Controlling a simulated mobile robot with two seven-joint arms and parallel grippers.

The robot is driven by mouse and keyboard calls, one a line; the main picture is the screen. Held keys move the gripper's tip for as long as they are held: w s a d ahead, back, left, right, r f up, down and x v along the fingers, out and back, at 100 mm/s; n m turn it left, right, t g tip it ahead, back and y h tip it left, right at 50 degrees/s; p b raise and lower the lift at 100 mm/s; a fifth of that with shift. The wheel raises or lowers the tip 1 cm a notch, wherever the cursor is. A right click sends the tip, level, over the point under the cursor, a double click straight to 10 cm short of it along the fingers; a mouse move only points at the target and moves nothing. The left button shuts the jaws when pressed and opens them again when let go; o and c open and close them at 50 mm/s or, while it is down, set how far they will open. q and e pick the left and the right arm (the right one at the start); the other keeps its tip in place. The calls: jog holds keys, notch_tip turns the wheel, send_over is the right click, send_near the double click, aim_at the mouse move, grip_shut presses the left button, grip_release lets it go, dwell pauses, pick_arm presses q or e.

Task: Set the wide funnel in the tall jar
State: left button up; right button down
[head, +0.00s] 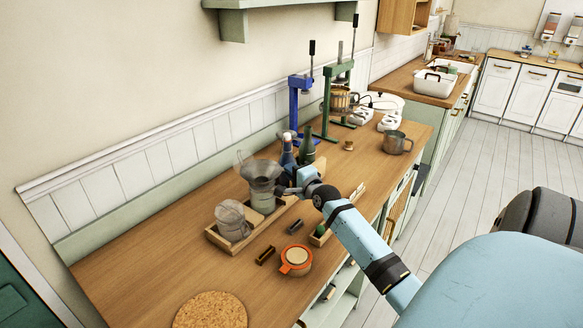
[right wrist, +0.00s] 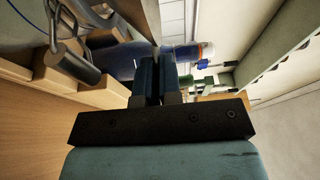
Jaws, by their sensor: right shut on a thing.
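The wide funnel (head: 259,171), a grey see-through cone, is upright over a grey-green jar (head: 263,196), which looks like the tall jar, in the wooden tray. I cannot tell whether its spout is inside the jar. My right gripper (head: 289,186) is at the funnel's right side, shut, and seems to hold its edge. In the right wrist view the fingers (right wrist: 158,82) are close together; what lies between them is hidden. A shorter glass jar (head: 231,217) stands at the tray's front left. My left gripper is not in view.
The wooden tray (head: 217,239) sits on the counter. Bottles (head: 307,146) and blue and green presses (head: 294,100) stand behind. An orange-rimmed pot (head: 296,262), small dark blocks and a cork mat (head: 211,311) are in front. The counter's left part is clear.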

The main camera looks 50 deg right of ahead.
jog(key=shift+f, duration=0.15)
dwell(0.3)
jog(key=c, duration=0.9)
grip_release()
jog(key=b+v, duration=0.1)
jog(key=v, duration=1.3)
jog(key=shift+w, duration=0.1)
